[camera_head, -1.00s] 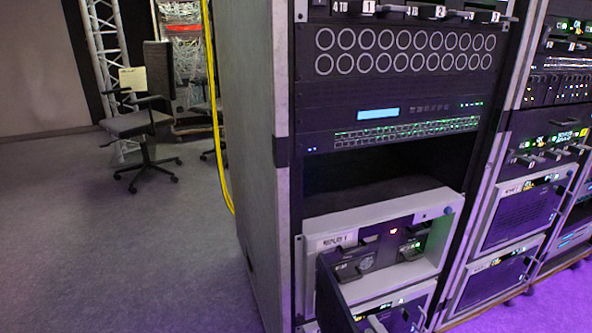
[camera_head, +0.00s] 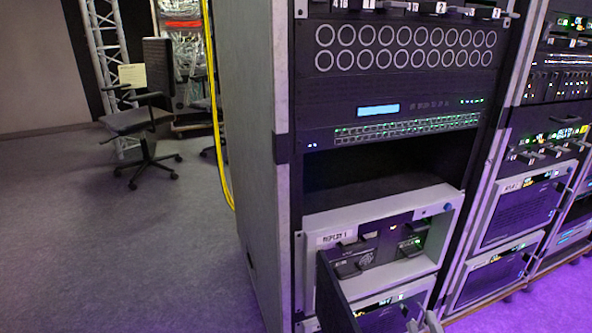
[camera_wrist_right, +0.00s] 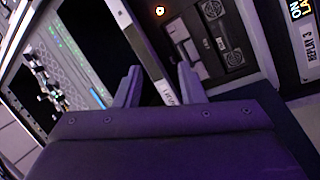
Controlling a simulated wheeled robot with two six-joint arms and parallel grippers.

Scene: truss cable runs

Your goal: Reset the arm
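My right gripper (camera_head: 423,324) shows only as pale fingertips at the bottom edge of the head view, in front of the lower rack unit. In the right wrist view my right gripper (camera_wrist_right: 158,86) has its two fingers apart, with nothing held between them. A rack post shows behind the gap. The rest of my right arm is out of the head view. My left gripper is not in view.
The rack (camera_head: 283,210) stands close in front. A grey-framed unit (camera_head: 446,222) sits below an empty dark bay (camera_head: 385,170). A dark panel (camera_head: 334,295) juts out at its lower left. A yellow cable (camera_head: 216,130) hangs beside the rack. A chair (camera_head: 140,120) stands on open floor at left.

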